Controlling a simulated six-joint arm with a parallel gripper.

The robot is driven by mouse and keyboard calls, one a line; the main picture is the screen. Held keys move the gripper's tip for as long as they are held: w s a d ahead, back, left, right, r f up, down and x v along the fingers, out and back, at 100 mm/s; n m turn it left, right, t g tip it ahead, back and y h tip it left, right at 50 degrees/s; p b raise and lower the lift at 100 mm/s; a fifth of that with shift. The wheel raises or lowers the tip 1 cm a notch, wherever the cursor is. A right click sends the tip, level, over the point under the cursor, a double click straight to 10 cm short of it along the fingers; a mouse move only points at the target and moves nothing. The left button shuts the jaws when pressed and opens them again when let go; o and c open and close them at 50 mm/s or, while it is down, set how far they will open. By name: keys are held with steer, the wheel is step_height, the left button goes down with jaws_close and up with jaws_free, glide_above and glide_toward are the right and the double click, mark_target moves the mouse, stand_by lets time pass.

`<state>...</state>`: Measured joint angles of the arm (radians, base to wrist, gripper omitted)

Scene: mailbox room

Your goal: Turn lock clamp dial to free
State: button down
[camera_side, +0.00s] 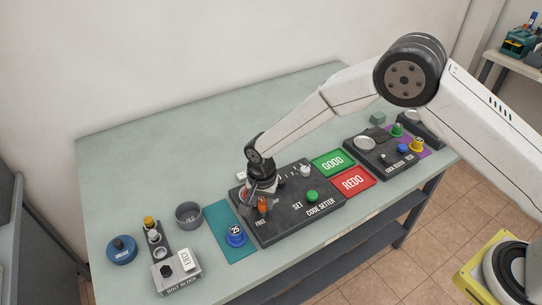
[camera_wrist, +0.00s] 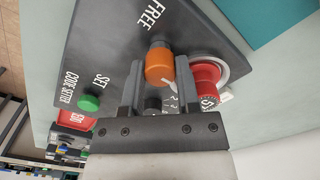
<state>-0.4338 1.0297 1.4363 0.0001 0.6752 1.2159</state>
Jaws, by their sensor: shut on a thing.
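The code setter (camera_side: 287,200) is a dark panel on the table with the printed words FREE, SET and CODE SETTER. An orange dial (camera_wrist: 160,68) sits beside the word FREE in the wrist view; it also shows below my gripper in the side view (camera_side: 264,207). My gripper (camera_wrist: 159,74) has a finger on each side of the orange dial and is shut on it. The dial's lower part is partly hidden by the fingers. A red numbered piece (camera_wrist: 207,84) sits in a round metal seat just right of the fingers in the wrist view.
A green button (camera_side: 312,196) is on the panel near SET. A blue numbered piece (camera_side: 236,236) stands on a teal mat (camera_side: 219,219) to the left. GOOD (camera_side: 333,162) and REDO (camera_side: 353,181) pads lie to the right. The table behind is clear.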

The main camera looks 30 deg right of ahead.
steer(key=shift+n, duration=0.5)
steer(key=n, duration=0.3)
steer(key=shift+n, duration=0.4)
steer(key=n, duration=1.3)
steer(key=shift+c, duration=1.6)
jaws_free()
